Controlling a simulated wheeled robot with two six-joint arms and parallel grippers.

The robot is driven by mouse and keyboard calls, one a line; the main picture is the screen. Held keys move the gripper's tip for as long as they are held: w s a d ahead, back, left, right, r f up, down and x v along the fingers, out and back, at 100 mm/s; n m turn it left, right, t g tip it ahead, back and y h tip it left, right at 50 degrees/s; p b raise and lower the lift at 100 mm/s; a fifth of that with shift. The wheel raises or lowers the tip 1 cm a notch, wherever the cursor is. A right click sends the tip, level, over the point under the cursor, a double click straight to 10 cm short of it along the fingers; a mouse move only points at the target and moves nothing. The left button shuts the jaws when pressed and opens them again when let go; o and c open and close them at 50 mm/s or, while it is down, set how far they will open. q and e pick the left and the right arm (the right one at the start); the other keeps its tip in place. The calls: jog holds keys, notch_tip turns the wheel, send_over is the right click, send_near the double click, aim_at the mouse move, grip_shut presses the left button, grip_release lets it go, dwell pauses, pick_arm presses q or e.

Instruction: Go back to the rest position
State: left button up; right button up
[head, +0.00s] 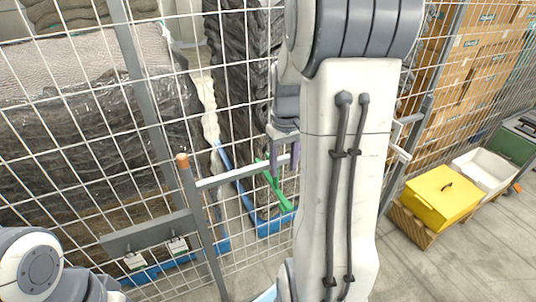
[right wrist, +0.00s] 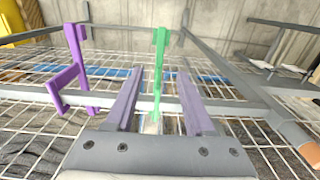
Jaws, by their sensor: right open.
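My right gripper (right wrist: 159,88) is open in the right wrist view, its two grey-purple fingers spread apart. A slim green piece (right wrist: 160,55) with a bent end shows between the fingers in that view; I cannot tell whether it touches them. A purple hook-shaped piece (right wrist: 70,78) shows left of the fingers, apart from them. In the head view the right gripper (head: 283,158) is partly hidden by my own arm, in front of the mesh fence. The green piece (head: 275,187) shows just below it. My left gripper is out of view; only part of that arm shows at lower left.
A wire mesh fence (head: 245,172) with grey rails stands close in front. Behind it are wrapped stacks (head: 90,130) and cardboard boxes (head: 468,65). A yellow bin (head: 440,198) and a white bin (head: 484,172) stand at right. Bare floor shows at lower right.

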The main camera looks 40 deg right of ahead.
jog(key=shift+r, duration=0.15)
jog(key=w+a+f+n+b, duration=0.1)
jog(key=a+n+b, duration=0.15)
jog(key=a, duration=0.95)
jog(key=s+a+f+n+b, duration=0.1)
jog(key=s+a+f+n, duration=0.1)
jog(key=s+a, duration=0.5)
jog(key=s+a+f+n+y+b, duration=0.1)
jog(key=s+a+n, duration=0.4)
jog(key=a, duration=0.8)
jog(key=s+f+b, duration=0.1)
jog(key=s, duration=0.2)
jog(key=shift+s+a+f, duration=0.15)
jog(key=shift+a+f, duration=0.05)
jog(key=shift+f, duration=0.05)
jog(key=shift+n, duration=0.25)
